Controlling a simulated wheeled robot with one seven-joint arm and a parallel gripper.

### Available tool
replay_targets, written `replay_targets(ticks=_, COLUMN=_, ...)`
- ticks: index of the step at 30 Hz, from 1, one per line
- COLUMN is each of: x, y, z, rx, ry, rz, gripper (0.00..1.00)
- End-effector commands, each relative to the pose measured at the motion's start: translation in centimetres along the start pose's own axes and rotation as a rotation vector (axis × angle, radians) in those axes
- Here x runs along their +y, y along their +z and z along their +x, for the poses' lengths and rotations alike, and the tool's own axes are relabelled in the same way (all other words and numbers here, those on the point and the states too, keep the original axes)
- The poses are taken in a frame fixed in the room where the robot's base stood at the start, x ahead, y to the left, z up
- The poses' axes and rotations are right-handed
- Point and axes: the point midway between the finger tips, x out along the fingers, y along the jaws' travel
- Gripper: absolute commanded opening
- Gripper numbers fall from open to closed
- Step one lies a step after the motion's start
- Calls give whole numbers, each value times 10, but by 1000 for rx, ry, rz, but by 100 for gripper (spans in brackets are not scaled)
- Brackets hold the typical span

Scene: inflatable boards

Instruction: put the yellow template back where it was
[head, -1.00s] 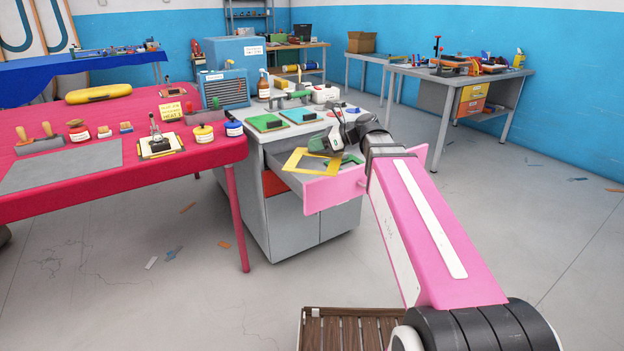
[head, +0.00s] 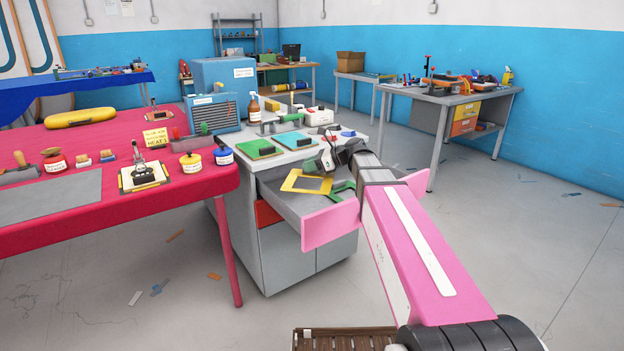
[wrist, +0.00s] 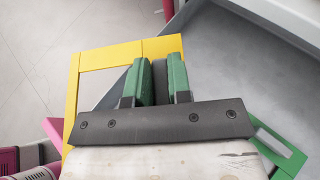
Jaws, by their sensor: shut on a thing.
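The yellow template (head: 290,182) is a flat square frame with an open middle. My gripper (head: 322,163) is shut on one side of it. In the wrist view the template (wrist: 72,95) reaches out to the left of the green-padded fingers of my gripper (wrist: 160,80), which hide part of its near bar. The template is over the open drawer (head: 285,201) of the grey cabinet, with part of it beyond the drawer's edge in the wrist view. I cannot tell whether it touches the drawer. A green template (head: 343,190) lies in the drawer, also in the wrist view (wrist: 278,138).
The drawer's pink front (head: 330,225) stands out from the cabinet (head: 285,245). Green and blue boards (head: 258,149) and a spray bottle (head: 254,106) are on the cabinet top. A red table (head: 205,183) with pots and stamps stands close on the left.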

Motion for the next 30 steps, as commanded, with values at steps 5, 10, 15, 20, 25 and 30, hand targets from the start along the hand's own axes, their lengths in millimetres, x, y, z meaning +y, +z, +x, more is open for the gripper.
replay_targets(ticks=5, x=-28, y=-15, z=5, rx=-1, ry=1, rz=0, gripper=0)
replay_targets(ticks=10, x=-34, y=-20, z=6, rx=-1, ry=1, rz=0, gripper=0)
replay_targets(ticks=15, x=-33, y=-34, z=11, rx=-1, ry=0, rz=0, gripper=0)
replay_targets(ticks=20, x=-33, y=-52, z=19, rx=-1, ry=1, rz=1, gripper=0)
replay_targets(ticks=25, x=-33, y=-57, z=21, rx=-1, ry=0, rz=-1, gripper=0)
replay_targets(ticks=30, x=-33, y=-57, z=21, rx=-1, ry=0, rz=-1, gripper=0)
